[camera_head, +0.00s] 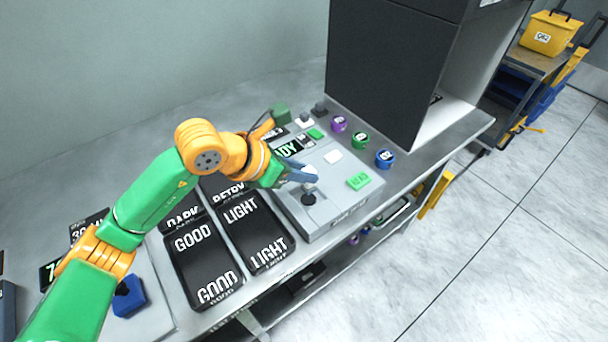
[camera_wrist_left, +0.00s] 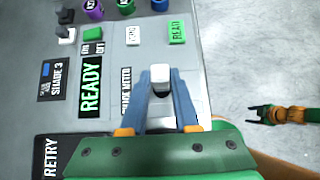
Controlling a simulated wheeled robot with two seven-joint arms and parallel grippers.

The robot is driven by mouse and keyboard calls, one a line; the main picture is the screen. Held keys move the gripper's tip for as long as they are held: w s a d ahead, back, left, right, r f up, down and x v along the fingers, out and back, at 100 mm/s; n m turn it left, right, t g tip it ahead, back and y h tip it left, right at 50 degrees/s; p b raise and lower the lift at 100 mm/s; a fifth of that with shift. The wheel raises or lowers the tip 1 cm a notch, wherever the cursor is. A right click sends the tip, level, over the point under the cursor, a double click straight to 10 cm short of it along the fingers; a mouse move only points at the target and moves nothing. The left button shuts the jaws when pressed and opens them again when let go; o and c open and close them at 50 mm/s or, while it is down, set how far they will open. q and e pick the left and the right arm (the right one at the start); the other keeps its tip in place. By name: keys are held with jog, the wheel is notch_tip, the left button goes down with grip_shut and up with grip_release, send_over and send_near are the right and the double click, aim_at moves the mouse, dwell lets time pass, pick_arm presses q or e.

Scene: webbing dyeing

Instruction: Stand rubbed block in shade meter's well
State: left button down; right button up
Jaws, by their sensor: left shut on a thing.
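My left gripper (camera_head: 300,176) is shut on a small white block (camera_wrist_left: 160,73), gripped between its blue fingertips. The block's lower edge looks dark in the left wrist view. The block is over the front part of the grey shade meter (camera_head: 325,227). A dark round spot (camera_head: 308,199), which looks like the meter's well, lies just in front of and below the fingers in the head view; I cannot tell whether the block touches it. The meter's display (camera_wrist_left: 90,87) reads READY. My right gripper (camera_wrist_left: 261,114) shows small in the left wrist view, open and empty over the floor.
The meter carries a green READ button (camera_head: 359,181) and a white ZERO button (camera_head: 333,156). Purple, green and blue pots (camera_head: 385,159) stand behind it. Black trays marked GOOD (camera_head: 193,238) and LIGHT (camera_head: 241,211) lie to its left. A dark cabinet (camera_head: 390,75) rises behind.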

aim_at(303, 203)
pick_arm(q)
notch_tip(303, 203, down, 3)
jog(key=shift+w+d+r+p, duration=0.1)
jog(key=shift+w+p, duration=0.05)
jog(key=shift+p, duration=0.65)
jog(key=shift+f, duration=0.4)
jog(key=shift+f+b, duration=0.3)
jog(key=shift+b, duration=0.1)
jog(key=c, duration=0.7)
grip_release()
jog(key=shift+r, duration=0.1)
jog(key=shift+o, duration=0.2)
jog(key=shift+r, duration=0.1)
jog(key=shift+r+p, duration=0.25)
jog(key=shift+p, duration=0.05)
jog(key=b+v, duration=0.2)
jog(key=v, duration=0.9)
jog(key=shift+s+a+r, duration=0.15)
jog(key=shift+s+a, duration=0.1)
jog(key=shift+a, duration=0.1)
